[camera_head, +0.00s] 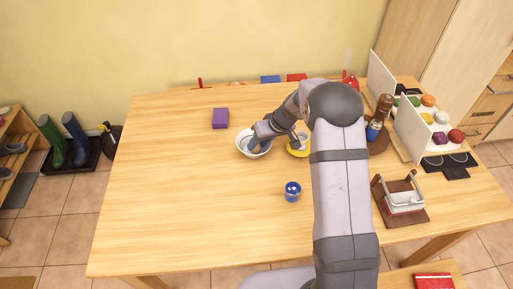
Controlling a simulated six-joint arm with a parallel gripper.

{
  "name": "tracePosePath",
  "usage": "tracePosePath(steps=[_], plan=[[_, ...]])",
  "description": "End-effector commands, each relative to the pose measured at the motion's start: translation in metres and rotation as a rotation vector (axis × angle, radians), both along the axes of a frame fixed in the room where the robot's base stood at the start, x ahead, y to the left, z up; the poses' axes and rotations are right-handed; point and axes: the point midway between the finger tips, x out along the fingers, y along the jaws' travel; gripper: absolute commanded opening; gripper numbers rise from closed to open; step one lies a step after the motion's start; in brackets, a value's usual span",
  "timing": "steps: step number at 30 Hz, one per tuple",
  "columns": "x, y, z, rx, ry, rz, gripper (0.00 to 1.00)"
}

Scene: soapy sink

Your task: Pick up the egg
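I cannot make out an egg for certain. A white bowl (262,154) stands near the middle of the wooden table. My gripper (253,146) points down at the bowl, with its tip over or inside the bowl's left part. The fingers are too small and partly hidden, so I cannot tell whether they are open or shut, or hold anything. To the right of the bowl is a yellow dish (298,153) with something pale grey on or above it, partly covered by my arm.
A purple block (220,118) lies behind and left of the bowl. A blue jar (293,191) stands in front. A wooden stand with a white container (404,203), a pepper-mill-like bottle (383,108) and a shelf of colourful items (428,118) are right. The table's left front is clear.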

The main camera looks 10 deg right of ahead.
Motion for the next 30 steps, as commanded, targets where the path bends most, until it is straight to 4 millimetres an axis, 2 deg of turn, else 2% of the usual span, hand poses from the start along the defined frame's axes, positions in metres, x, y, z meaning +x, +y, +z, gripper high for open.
tracePosePath(steps=[1, 9, 13, 17, 24, 30], plan=[[-0.012, 0.005, -0.015, 0.004, 0.036, 0.009, 0.09], [-0.012, 0.006, -0.015, 0.006, 0.037, 0.01, 0.09], [-0.011, 0.006, -0.008, 0.007, 0.035, 0.01, 0.09], [-0.011, 0.005, 0.008, 0.005, 0.034, 0.009, 0.09], [-0.008, 0.003, 0.052, 0.004, 0.023, 0.006, 0.09], [-0.008, 0.002, 0.079, 0.003, 0.022, 0.004, 0.09]])
